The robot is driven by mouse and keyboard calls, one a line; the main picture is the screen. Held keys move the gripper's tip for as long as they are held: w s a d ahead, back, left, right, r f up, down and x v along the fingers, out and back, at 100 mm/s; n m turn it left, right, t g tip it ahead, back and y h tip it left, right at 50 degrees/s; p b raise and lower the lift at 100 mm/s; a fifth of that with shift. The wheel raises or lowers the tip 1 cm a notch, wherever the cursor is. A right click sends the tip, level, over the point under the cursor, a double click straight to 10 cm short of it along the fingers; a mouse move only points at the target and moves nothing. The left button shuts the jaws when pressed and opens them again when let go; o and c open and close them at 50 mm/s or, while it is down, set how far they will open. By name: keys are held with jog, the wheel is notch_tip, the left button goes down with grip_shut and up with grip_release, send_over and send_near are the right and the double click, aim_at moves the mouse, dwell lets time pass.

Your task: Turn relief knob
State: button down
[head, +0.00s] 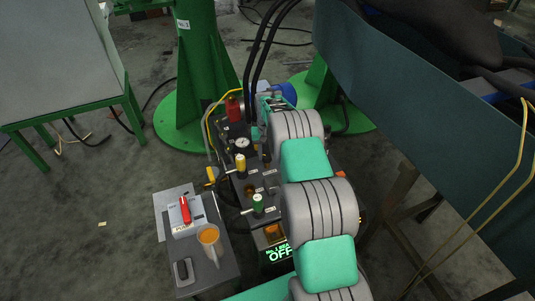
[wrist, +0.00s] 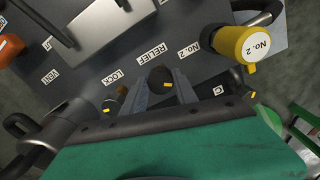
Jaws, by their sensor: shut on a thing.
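In the wrist view, the relief knob (wrist: 161,76) is a dark round knob with a yellow mark, just beside the RELIEF label (wrist: 150,52) on the grey panel. My gripper (wrist: 163,88) has one grey finger on each side of this knob and is shut on it. The lower part of the knob is hidden between the fingers and behind the gripper body. In the head view, the control panel (head: 252,186) stands left of my arm. My arm covers much of it, and I cannot make out the relief knob there.
A yellow No. 2 knob (wrist: 243,44) stands right of my gripper in the wrist view; another dark knob (wrist: 110,106) sits to its left. In the head view, yellow (head: 240,160) and green (head: 258,201) handles rise from the panel. A blue-green barrier (head: 400,110) borders the right.

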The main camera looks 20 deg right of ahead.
aim_at(266, 156)
jog(key=m, duration=0.4)
jog(key=shift+m, duration=0.4)
jog(key=shift+a, duration=0.1)
jog(key=c, duration=1)
grip_release()
jog(key=shift+o, duration=0.2)
jog(key=shift+r, duration=0.1)
notch_tip(266, 156, up, 8)
jog(key=shift+f+p, duration=0.2)
jog(key=shift+p, duration=0.85)
